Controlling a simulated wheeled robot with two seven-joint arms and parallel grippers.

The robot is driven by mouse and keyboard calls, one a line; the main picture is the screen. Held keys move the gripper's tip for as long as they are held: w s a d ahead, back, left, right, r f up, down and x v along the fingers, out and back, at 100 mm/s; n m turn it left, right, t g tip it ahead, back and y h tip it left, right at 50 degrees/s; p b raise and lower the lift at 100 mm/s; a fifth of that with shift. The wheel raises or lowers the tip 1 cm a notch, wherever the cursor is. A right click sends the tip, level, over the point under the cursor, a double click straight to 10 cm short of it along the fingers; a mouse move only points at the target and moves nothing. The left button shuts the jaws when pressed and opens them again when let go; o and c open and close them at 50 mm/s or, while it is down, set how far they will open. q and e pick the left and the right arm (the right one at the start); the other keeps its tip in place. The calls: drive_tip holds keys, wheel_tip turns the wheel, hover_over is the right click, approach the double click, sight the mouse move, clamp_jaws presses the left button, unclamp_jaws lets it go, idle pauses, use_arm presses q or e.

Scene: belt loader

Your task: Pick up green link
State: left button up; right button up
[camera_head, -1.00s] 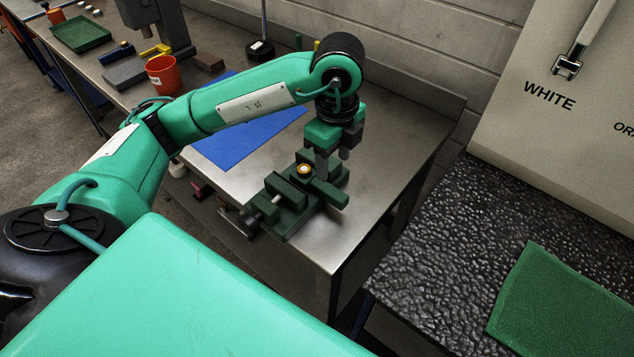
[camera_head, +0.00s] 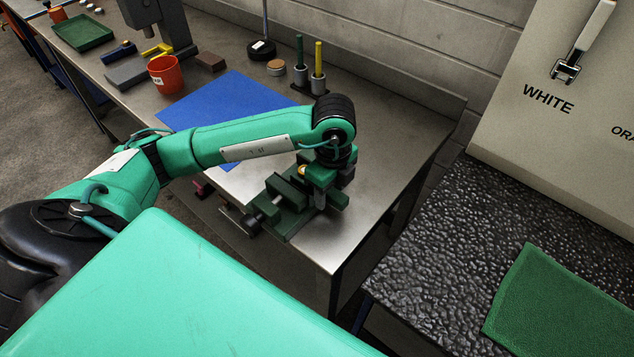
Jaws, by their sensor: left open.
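A dark green bar, which looks like the green link (camera_head: 337,197), lies across a dark green vise (camera_head: 288,225) near the right front corner of the metal bench. Its near end sticks out to the right of the gripper. A small yellow round piece (camera_head: 303,170) shows at its other end, partly hidden by my gripper. My left gripper (camera_head: 320,199) points down over the bar, low and close to it. It is open. Its fingers partly hide the bar, and I cannot tell whether they touch it. My right gripper is not in view.
A blue mat (camera_head: 232,100) lies behind my left arm. Two grey holders with a green rod (camera_head: 299,52) and a yellow rod (camera_head: 318,58) stand at the back. An orange cup (camera_head: 165,75) stands farther left. A green mat (camera_head: 550,305) lies on the black textured surface at right.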

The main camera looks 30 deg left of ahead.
use_arm(q)
clamp_jaws()
drive_tip(key=shift+r, duration=0.15)
